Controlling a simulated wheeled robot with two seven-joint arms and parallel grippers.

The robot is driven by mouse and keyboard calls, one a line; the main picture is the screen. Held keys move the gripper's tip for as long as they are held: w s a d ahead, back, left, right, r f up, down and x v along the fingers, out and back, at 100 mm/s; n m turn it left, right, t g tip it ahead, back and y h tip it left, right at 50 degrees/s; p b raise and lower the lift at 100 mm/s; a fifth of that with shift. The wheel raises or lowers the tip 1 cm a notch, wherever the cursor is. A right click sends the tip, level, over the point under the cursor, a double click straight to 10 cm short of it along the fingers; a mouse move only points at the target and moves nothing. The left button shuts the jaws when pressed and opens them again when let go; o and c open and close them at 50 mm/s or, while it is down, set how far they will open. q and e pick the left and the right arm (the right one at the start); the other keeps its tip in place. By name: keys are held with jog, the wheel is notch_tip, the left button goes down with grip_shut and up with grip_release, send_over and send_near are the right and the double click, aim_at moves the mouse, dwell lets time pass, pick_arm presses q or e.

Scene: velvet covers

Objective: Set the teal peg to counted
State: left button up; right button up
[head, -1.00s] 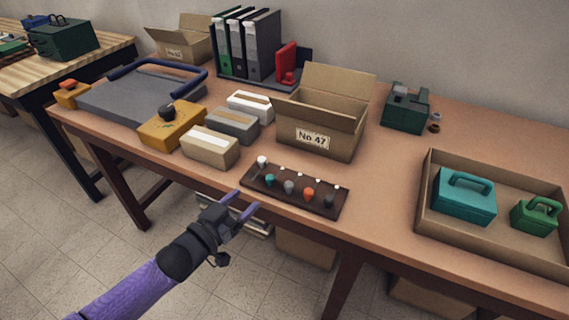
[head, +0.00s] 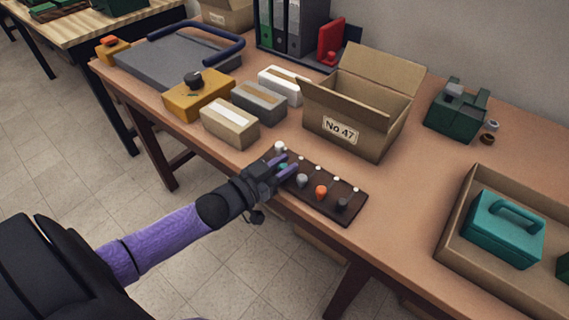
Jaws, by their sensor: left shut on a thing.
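The dark peg board (head: 331,204) lies near the front edge of the table. It carries several pegs in a row: white (head: 280,147), teal (head: 284,167), grey (head: 302,181), orange (head: 321,192) and dark grey (head: 342,204). Small white dots run along the board's far side. My left gripper (head: 287,168) is at the board's left part, shut on the teal peg, which is mostly hidden between the fingers. Whether the peg is tilted or lifted cannot be told. My right gripper is not in view.
An open carton marked No 47 (head: 340,127) stands behind the board. Small boxes (head: 229,124) and a yellow device (head: 199,97) stand to its left. A shallow tray (head: 452,245) with a teal case (head: 503,232) is at the right. The table between is clear.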

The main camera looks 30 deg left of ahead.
pick_arm(q)
grip_shut()
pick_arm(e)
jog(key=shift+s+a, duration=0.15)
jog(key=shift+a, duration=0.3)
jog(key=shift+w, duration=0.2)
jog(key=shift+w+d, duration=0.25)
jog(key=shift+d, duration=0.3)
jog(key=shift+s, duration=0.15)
